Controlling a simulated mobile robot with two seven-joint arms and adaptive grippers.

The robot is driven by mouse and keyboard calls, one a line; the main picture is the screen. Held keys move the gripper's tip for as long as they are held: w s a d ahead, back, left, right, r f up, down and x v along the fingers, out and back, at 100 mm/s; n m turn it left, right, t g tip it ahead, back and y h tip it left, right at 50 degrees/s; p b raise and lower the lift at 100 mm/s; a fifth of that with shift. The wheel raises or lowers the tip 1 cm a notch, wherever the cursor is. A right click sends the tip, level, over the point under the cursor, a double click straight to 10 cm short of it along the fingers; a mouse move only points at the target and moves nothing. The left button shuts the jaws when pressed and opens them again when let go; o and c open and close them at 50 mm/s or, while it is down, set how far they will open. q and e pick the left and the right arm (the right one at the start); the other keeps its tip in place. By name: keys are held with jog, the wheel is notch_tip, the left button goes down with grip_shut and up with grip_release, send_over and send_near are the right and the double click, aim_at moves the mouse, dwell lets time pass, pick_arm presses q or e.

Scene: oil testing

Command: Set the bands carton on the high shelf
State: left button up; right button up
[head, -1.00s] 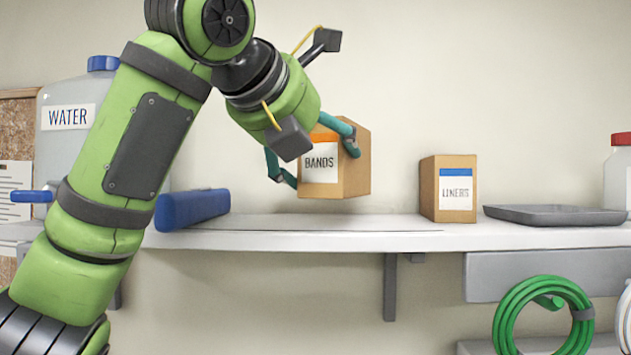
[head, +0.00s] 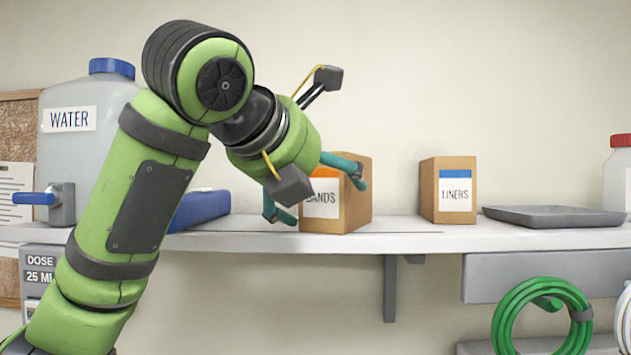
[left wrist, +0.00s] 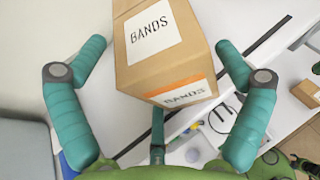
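The bands carton (head: 355,195), a brown box with a white label and an orange stripe, stands upright on the high white shelf (head: 400,238). In the left wrist view the carton (left wrist: 165,45) sits between the spread teal fingers of my left gripper (left wrist: 160,50). A narrow gap shows on each side, so the gripper looks open. My right gripper is in neither view.
A liners carton (head: 447,190) and a grey tray (head: 555,216) stand to the right on the shelf, with a red-capped bottle (head: 618,175) beyond. A water container (head: 85,145) and a blue object (head: 200,208) are at left. A green hose (head: 515,315) hangs below. Shelf between the cartons is clear.

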pick_arm(q)
jog(key=shift+a+r, duration=0.1)
jog(key=shift+r, duration=0.05)
jog(key=b+v, duration=0.4)
jog(key=v, duration=0.8)
